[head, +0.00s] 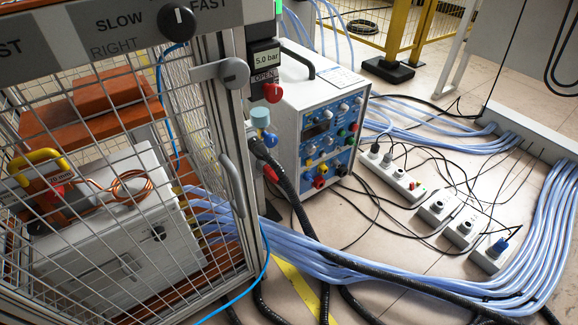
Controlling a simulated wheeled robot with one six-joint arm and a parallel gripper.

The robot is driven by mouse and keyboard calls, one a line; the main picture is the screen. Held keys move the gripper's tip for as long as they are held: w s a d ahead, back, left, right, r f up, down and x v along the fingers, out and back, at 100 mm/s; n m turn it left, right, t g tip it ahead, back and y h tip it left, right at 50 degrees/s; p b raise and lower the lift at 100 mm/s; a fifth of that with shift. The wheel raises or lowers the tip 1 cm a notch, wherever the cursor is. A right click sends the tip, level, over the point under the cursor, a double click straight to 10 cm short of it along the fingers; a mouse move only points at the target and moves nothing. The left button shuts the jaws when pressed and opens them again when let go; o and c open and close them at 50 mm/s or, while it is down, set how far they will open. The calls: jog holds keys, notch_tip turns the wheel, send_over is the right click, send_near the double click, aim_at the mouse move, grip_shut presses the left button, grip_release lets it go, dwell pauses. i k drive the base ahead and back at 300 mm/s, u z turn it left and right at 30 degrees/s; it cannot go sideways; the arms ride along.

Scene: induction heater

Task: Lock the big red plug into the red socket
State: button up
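A power unit with a white case and blue front panel (333,140) stands on the floor right of the cage. Low on its panel is a red round socket (319,182), with a black one (342,171) to its right. Thick black cables run down between cage and unit. One has a red band (270,173) near its upper end, beside the cage post and apart from the red socket. I cannot tell if this is the big red plug; no other clear plug of that kind shows. My gripper is not in view.
The mesh cage (110,190) with a heater box and copper coil (130,186) fills the left. Power strips (392,176), thin black cords and a bundle of pale blue hoses (400,285) cover much of the floor. A yellow post (401,30) stands behind.

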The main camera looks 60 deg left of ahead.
aim_at(267, 171)
jog(key=u, duration=0.45)
jog(key=i, duration=0.9)
jog(key=u, duration=0.65)
